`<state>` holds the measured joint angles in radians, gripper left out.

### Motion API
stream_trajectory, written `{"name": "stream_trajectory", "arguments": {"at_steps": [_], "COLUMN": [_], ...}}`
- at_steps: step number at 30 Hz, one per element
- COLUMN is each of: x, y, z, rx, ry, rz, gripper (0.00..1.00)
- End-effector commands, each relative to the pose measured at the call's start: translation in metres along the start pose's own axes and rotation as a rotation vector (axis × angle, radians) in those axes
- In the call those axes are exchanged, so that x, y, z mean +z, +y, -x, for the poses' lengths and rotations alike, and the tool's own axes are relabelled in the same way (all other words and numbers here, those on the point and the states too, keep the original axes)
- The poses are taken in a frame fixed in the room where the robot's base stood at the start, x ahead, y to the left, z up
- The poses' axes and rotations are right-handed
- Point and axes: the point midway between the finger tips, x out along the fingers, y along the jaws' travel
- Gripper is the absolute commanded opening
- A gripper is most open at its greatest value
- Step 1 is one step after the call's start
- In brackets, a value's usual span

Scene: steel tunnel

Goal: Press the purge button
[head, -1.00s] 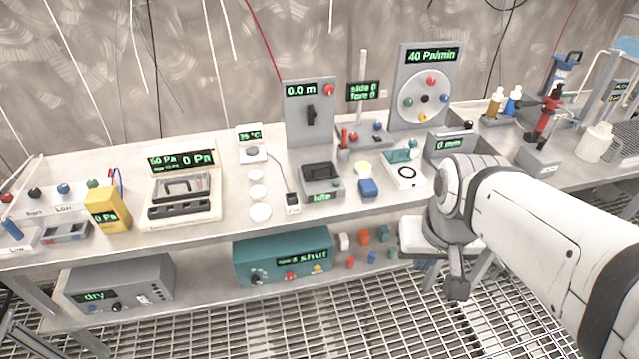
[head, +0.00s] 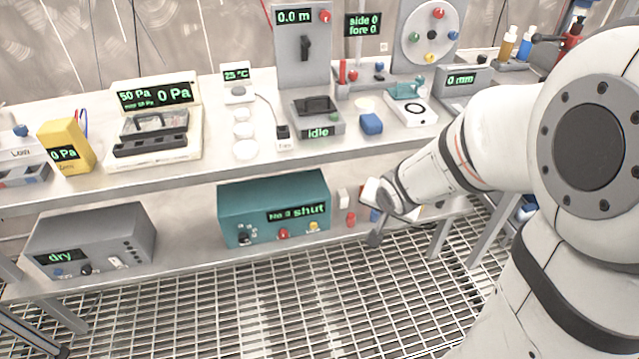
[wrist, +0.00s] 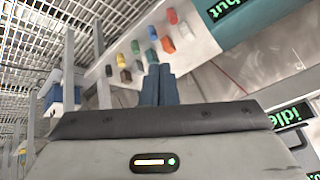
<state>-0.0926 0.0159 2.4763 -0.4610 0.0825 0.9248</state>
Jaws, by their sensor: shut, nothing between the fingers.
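No label reading purge is legible, so I cannot tell which control is the purge button. On the lower shelf a teal box (head: 273,193) reads "shut" and has a dark knob (head: 244,236), a red button (head: 283,234) and a yellow button (head: 313,227) on its front. A grey box (head: 95,238) reading "dry" stands left of it, with a blue button, a dark knob and a white switch. My gripper (head: 374,239) is right of the teal box, apart from it. In the wrist view my fingers (wrist: 158,84) are together and empty, and part of the teal box (wrist: 245,25) shows at the top right.
Small coloured blocks (wrist: 151,45) lie on the lower shelf right of the teal box. The upper bench (head: 200,175) overhangs the shelf and carries several devices. A bench leg (head: 441,237) stands right of my gripper. The grating floor (head: 250,310) in front is clear.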

Motion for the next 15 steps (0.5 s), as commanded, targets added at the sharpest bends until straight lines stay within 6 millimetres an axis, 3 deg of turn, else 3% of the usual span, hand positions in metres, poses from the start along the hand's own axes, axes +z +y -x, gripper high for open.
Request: {"name": "stream_trajectory", "arguments": {"at_steps": [1, 6, 12, 15], "x": [0.022, 0.06, 0.113, 0.132], "y": [-0.001, -0.02, -0.044, -0.053], "z": [-0.047, -0.137, -0.215, -0.236], "rx": [-0.036, -0.181, -0.361, -0.422], "ry": [-0.003, 0.005, -0.072, -0.114], "rz": [-0.028, -0.158, -0.311, -0.371], "gripper": [0.0, 0.0, 0.0, 0.0]}}
